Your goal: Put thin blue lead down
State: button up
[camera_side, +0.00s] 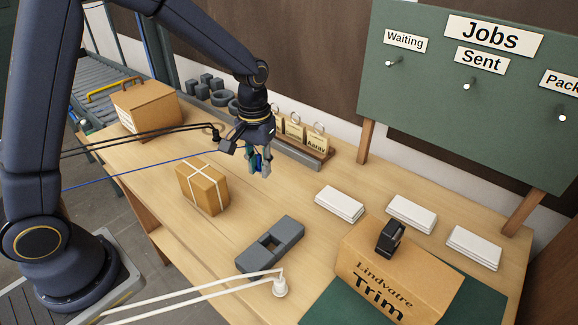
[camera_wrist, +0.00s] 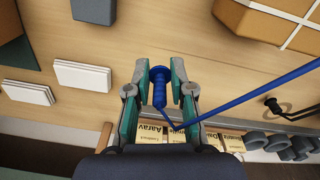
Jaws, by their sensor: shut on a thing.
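The thin blue lead (camera_side: 140,172) runs from the left edge over the table up to my gripper (camera_side: 260,168). In the wrist view its blue plug end (camera_wrist: 159,88) sits between the fingers of my gripper (camera_wrist: 160,70), and the thin blue wire (camera_wrist: 250,96) bends off to the upper right. My gripper is shut on this plug end and holds it above the table (camera_side: 145,180). In the side view the fingers hide most of the plug.
A black lead (camera_side: 150,135) ends left of my gripper; a white lead's plug (camera_side: 280,288) is at the front. A tied parcel (camera_side: 202,188), grey slotted block (camera_side: 268,245), white stacks (camera_side: 340,204), tag rack (camera_side: 312,150) and Trim box (camera_side: 390,275) stand around. Bare wood lies between them.

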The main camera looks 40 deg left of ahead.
jog(key=w+f, duration=0.2)
jog(key=w, duration=0.3)
send_over(290, 188)
notch_tip(290, 188, down, 6)
jog(key=shift+f, duration=1.6)
jog(key=o, duration=0.8)
jog(key=shift+f, duration=0.15)
jog(key=shift+c, duration=0.2)
